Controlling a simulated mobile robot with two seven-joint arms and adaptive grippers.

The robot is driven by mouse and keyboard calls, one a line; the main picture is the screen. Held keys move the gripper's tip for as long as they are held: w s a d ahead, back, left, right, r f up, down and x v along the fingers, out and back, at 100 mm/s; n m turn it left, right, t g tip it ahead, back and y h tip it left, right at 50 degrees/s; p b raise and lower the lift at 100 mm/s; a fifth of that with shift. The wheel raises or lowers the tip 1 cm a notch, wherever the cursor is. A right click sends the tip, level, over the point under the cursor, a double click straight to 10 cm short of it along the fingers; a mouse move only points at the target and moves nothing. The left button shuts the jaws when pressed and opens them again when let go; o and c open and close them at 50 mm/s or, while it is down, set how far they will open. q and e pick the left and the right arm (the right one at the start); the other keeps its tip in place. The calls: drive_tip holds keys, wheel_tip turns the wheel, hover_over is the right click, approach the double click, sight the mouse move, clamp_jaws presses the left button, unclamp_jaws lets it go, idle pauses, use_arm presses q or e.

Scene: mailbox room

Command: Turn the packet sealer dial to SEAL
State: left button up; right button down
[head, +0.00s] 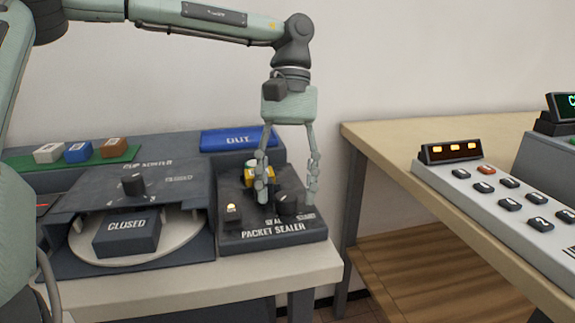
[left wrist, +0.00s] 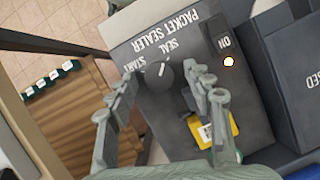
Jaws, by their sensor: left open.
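The packet sealer (head: 270,232) is a dark box on the table, lettered PACKET SEALER. Its round black dial (head: 287,204) is near its front right; it also shows in the left wrist view (left wrist: 158,78). There, a white mark on the dial slants up and slightly right, with SEAL above the dial and START at its upper left. I cannot tell the exact setting. My left gripper (head: 288,190) points down over the sealer, open, with fingers either side of the dial in the left wrist view (left wrist: 166,76). I cannot tell whether they touch it. My right gripper is out of view.
A yellow item (left wrist: 222,130) sits on the sealer behind the dial, beside the gripper. A lit lamp (left wrist: 228,62) is near the ON switch. Left stands a machine with a CLOSED block (head: 127,232). A second table (head: 395,140) with a keypad (head: 495,190) is right, across a gap.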

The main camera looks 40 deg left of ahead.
use_arm(q)
drive_tip(key=v, duration=1.1)
drive_tip(key=shift+r, duration=0.35)
